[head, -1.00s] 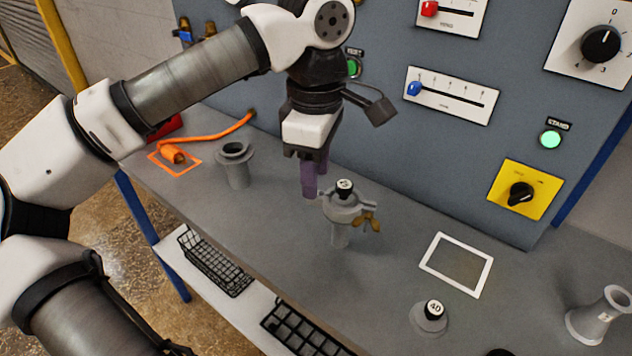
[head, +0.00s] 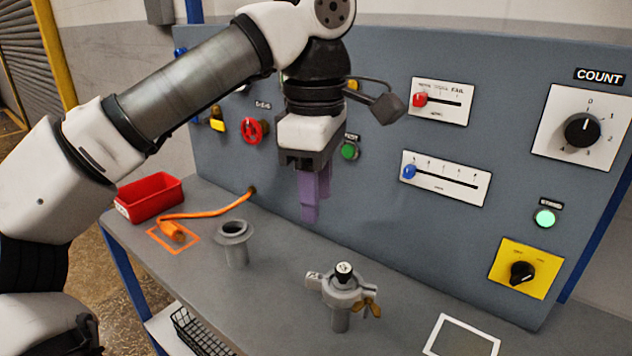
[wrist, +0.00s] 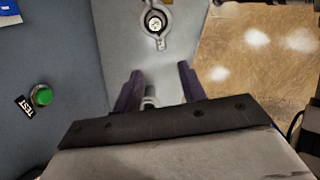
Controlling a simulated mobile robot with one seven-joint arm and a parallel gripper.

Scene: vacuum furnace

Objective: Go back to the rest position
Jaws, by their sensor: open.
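My gripper (head: 312,198) hangs above the grey bench in the head view, with its purple fingers pointing down. It is open and empty. In the wrist view the two purple fingers (wrist: 158,88) stand apart with nothing between their tips. A grey clamped fitting with a black-and-white cap (head: 341,287) and a brass wing nut stands upright on the bench, below and to the right of the gripper and apart from it. The fitting also shows ahead of the fingers in the wrist view (wrist: 155,38).
A grey flanged port (head: 234,242) stands left of the fitting. An orange cable (head: 208,213) and a red bin (head: 150,197) lie further left. The upright blue-grey panel (head: 375,120) with knobs, sliders and a green button (head: 349,151) is close behind my gripper. A white-framed square (head: 462,338) lies at front right.

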